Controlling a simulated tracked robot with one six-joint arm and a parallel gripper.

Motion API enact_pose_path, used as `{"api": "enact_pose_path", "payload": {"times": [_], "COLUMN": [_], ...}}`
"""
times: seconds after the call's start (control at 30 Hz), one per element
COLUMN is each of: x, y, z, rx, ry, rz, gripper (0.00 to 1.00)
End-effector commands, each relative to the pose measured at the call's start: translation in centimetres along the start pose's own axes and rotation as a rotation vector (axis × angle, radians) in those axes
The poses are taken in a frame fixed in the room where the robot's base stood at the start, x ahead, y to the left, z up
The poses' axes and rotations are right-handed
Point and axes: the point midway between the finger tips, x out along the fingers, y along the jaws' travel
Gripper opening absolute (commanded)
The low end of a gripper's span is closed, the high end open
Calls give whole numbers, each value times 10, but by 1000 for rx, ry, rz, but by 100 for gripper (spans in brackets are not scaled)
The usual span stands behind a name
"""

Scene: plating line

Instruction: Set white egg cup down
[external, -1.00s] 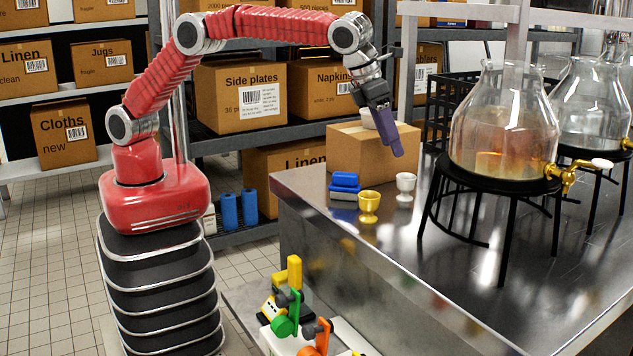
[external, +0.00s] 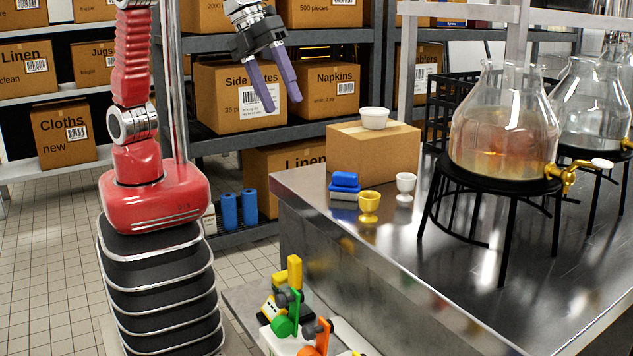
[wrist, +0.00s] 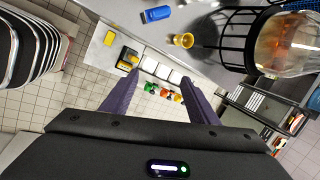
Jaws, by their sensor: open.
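The white egg cup (external: 405,186) stands upright on the steel counter (external: 470,260), right of and a little behind a yellow egg cup (external: 369,206). My gripper (external: 281,105) is open and empty. It is high up and to the left of the counter, in front of the shelf boxes in the external view. In the wrist view my gripper's two purple fingers (wrist: 160,97) are spread with nothing between them. The yellow egg cup also shows there (wrist: 184,40). I cannot make out the white egg cup in the wrist view.
A glass dispenser (external: 503,130) on a black stand is to the right. The counter's front stretch is clear.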

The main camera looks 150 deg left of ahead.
Motion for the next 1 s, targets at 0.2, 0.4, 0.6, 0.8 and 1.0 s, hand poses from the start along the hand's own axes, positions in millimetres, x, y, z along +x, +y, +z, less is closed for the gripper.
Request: {"api": "enact_pose_path", "payload": {"times": [0.2,0.4,0.6,0.8,1.0], "x": [-35,-58,-73,-81,-81], "y": [51,101,154,210,267], "z": [-32,-56,-74,-89,-99], "rx": [-203,-393,-583,-773,-964], "ry": [49,96,144,192,237], "rz": [-17,-19,-10,11,45], "gripper": [54,54,54,54,54]}}
